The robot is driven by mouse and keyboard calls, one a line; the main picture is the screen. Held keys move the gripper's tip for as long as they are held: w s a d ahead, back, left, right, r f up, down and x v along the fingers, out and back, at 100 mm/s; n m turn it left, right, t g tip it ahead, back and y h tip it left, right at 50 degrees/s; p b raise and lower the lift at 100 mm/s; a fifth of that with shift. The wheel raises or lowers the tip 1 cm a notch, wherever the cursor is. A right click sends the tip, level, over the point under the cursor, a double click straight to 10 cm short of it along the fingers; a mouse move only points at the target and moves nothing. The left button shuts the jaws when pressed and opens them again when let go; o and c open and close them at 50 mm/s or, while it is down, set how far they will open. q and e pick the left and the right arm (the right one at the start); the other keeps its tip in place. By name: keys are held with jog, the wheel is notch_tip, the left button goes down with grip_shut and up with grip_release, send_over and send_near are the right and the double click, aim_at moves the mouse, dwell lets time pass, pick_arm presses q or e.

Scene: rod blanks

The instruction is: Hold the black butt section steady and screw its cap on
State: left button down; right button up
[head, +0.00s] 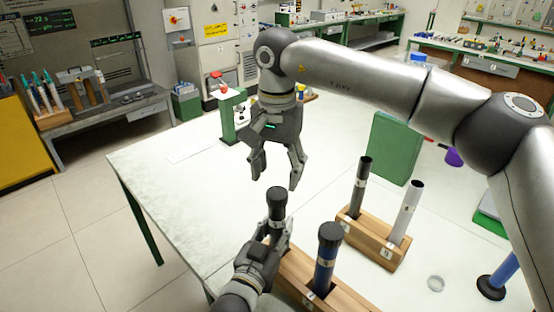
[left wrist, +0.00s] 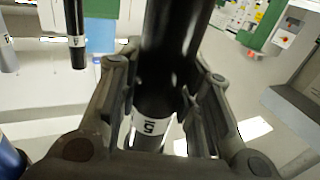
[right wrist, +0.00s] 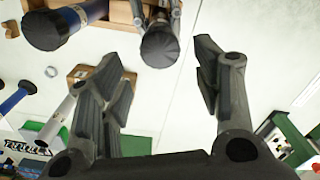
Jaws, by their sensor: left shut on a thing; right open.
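The black butt section (head: 276,222) stands roughly upright at the front of the table. My left gripper (head: 270,238) is shut around it; the left wrist view shows both fingers against the black tube (left wrist: 165,60), with a white number label (left wrist: 151,126) between them. A dark ribbed cap (head: 277,194) sits on its top end, also seen from above in the right wrist view (right wrist: 160,46). How tightly it is seated cannot be told. My right gripper (head: 275,178) is open and empty, just above the cap, which lies between and beyond its fingers in the right wrist view.
A blue section with a black cap (head: 327,258) stands in the front wooden rack (head: 345,298), close right of my left gripper. Another rack (head: 372,246) holds a dark rod and a white one. A clear ring (head: 435,284) lies at right. The table's left side is clear.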

aim_at(277, 192)
notch_tip(277, 192, down, 6)
jog(key=shift+r, duration=0.15)
dwell(0.3)
